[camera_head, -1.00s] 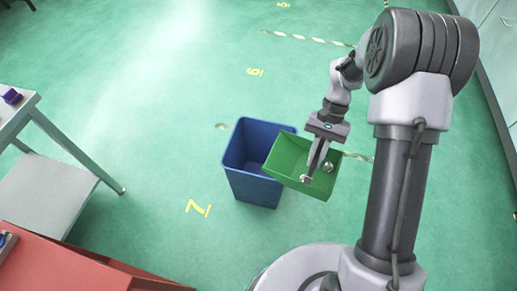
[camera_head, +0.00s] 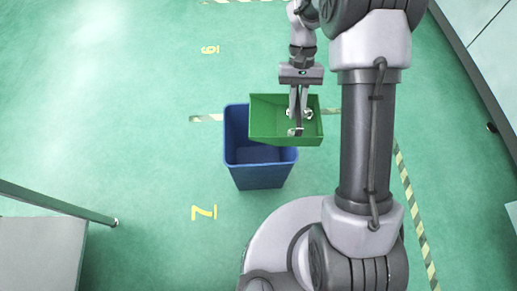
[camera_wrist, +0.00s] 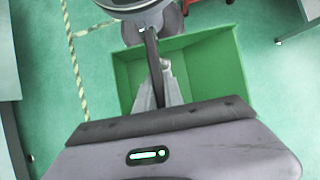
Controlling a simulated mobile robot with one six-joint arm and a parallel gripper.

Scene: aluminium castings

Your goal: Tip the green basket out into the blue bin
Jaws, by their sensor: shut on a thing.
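The green basket (camera_head: 270,121) hangs from my gripper (camera_head: 296,128) above the blue bin (camera_head: 258,175), covering the back and right part of the bin's mouth. My gripper is shut on the basket, its fingers reaching down into it. Shiny metal castings (camera_head: 309,113) show inside the basket near the fingers. The basket looks roughly level.
A grey table or shelf (camera_head: 42,252) stands at the lower left. A grey cabinet (camera_head: 490,45) runs along the right. Yellow-black tape and painted numbers mark the green floor, which is clear left of the bin.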

